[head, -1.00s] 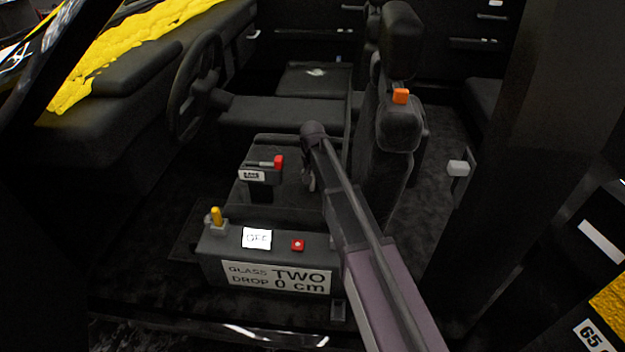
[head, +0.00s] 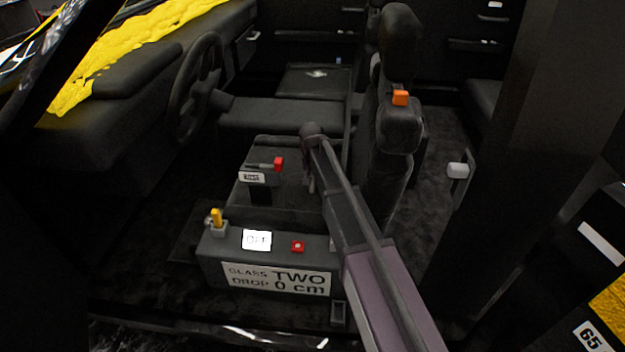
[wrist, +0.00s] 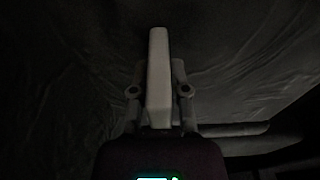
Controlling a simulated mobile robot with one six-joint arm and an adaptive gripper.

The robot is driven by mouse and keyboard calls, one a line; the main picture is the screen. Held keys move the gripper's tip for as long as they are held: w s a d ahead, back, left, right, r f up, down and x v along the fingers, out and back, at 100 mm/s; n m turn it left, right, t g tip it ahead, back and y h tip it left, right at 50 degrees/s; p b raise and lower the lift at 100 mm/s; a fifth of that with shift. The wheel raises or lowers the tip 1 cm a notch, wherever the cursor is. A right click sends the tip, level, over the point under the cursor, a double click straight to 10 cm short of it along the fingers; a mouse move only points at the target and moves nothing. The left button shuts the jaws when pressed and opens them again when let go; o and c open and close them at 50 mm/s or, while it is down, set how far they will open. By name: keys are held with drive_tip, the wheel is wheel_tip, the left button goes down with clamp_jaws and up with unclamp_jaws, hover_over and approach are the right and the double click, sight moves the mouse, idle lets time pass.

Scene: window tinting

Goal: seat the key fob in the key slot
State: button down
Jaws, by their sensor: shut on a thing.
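My gripper (head: 311,182) hangs over the seat area between the console box and the front seat, seen small and dark in the head view. In the wrist view my gripper (wrist: 159,92) is shut on a pale grey bar (wrist: 159,65) that sticks out past the fingertips. I cannot tell if this bar is the key fob. I cannot tell if that holder is the key slot.
The console box (head: 318,256) has a display reading OFF (head: 256,240) and a red button (head: 298,246). Behind it is a small stand with a red-tipped lever (head: 279,164). The seat back (head: 385,170), with an orange piece (head: 400,97), rises right of the gripper. A steering wheel (head: 184,108) is left.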

drive_tip(key=shift+r+p, duration=1.35)
drive_tip(key=shift+r, duration=0.05)
drive_tip(key=s+d, duration=0.1)
drive_tip(key=s, duration=0.4)
drive_tip(key=s+d+r+p, duration=0.1)
drive_tip(key=s, duration=0.4)
drive_tip(key=s+r+p, duration=0.1)
drive_tip(key=s, duration=0.4)
drive_tip(key=shift+s+d, duration=0.35)
drive_tip(key=shift+d, duration=0.05)
drive_tip(key=shift+s, duration=0.15)
